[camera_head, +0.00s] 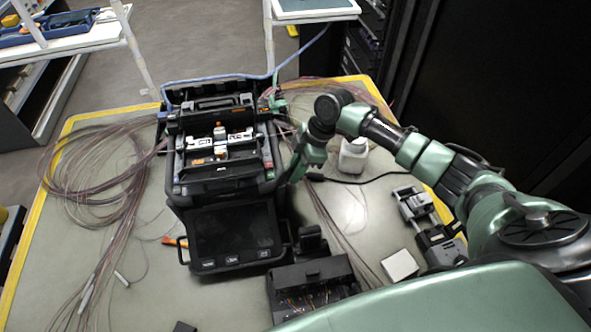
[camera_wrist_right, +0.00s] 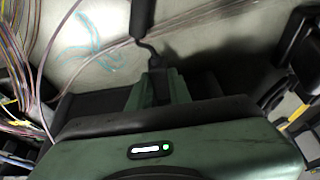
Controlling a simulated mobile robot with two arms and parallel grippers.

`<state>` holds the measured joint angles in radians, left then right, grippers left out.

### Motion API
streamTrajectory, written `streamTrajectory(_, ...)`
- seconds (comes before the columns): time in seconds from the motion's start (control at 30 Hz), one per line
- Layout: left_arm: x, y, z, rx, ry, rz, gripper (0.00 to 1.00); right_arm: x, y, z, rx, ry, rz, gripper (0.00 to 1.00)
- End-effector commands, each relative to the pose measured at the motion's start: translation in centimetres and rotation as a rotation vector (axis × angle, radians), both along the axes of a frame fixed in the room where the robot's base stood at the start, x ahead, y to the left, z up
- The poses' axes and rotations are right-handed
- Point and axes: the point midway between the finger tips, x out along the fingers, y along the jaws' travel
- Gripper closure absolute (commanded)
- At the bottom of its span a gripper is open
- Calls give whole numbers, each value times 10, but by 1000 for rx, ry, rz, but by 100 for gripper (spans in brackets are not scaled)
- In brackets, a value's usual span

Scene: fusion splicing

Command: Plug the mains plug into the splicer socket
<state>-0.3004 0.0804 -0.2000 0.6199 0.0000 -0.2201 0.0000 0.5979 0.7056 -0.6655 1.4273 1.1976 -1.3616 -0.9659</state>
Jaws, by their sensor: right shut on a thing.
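The black fusion splicer (camera_head: 222,187) stands on the table, left of centre, with its lid open and its dark screen (camera_head: 234,232) tilted to the front. My right gripper (camera_head: 294,176) is close beside the splicer's right side in the head view. It is shut on the mains plug, a dark piece (camera_wrist_right: 158,88) between its green fingers in the wrist view. The black cable (camera_head: 360,181) runs right from near the gripper. A thicker black part (camera_wrist_right: 142,18) of it shows in the wrist view. I cannot make out the socket or whether the plug touches it. My left gripper is not in view.
A white bottle (camera_head: 353,155) stands behind the cable. Grey devices (camera_head: 414,205), a white box (camera_head: 400,265) and a black box (camera_head: 308,272) stand to the right and front. Loose fibres (camera_head: 95,185) spread left. Some mat between the cable and black box is clear.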

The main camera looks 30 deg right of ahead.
Motion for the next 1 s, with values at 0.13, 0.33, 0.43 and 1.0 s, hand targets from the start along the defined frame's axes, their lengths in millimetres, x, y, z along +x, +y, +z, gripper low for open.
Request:
streamTrajectory(0.13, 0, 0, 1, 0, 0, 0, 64, 0, 1, 1, 1, 0, 0, 100)
streamTrajectory(0.33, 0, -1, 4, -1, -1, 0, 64, 1, 4, 1, 0, 0, 0, 100)
streamTrajectory(0.43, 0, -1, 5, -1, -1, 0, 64, 2, 6, 1, 0, 0, 0, 100)
streamTrajectory(1.0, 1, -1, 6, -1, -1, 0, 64, 3, 9, 1, 1, -1, 1, 100)
